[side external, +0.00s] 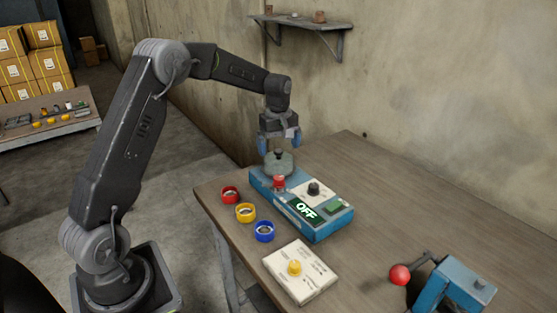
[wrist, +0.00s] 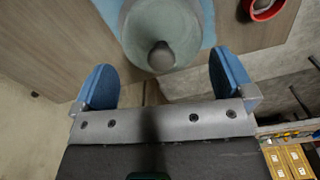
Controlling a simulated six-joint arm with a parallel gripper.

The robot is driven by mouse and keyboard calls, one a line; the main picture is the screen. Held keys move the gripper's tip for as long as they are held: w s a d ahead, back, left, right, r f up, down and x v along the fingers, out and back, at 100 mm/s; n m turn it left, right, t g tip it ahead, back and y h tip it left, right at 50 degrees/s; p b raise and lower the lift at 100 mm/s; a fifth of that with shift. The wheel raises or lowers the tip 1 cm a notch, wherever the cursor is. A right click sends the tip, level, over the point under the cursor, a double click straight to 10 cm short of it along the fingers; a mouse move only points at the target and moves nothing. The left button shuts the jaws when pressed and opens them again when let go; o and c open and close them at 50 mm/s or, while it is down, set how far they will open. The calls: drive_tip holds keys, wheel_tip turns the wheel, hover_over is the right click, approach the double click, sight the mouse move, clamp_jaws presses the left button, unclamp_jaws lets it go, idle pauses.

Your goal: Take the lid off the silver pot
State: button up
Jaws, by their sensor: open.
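The silver pot (side external: 279,165) sits on the far left end of the blue device (side external: 325,222) on the table. Its grey-green lid (wrist: 140,25) with a round knob (wrist: 161,56) shows at the top of the wrist view. The lid is on the pot. My gripper (side external: 278,145) is above the pot in the side view, fingers pointing down. In the wrist view its two blue fingers (wrist: 163,82) are spread wide and nothing is between them. The knob lies just beyond the line of the fingertips. How far the fingertips are above the lid is hard to tell.
The device carries a red button (side external: 279,182), a black dial (side external: 314,188) and a display reading OFF. Red, yellow and blue rings (side external: 245,212) lie to its left. A white box with a yellow knob (side external: 299,270) and a red-ball lever (side external: 400,274) are nearer the camera. The back right table is clear.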

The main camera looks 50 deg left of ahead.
sight(278, 150)
drive_tip(key=shift+a+f, duration=0.1)
drive_tip(key=shift+f, duration=2.3)
drive_tip(key=c, duration=0.6)
drive_tip(key=shift+r, duration=0.2)
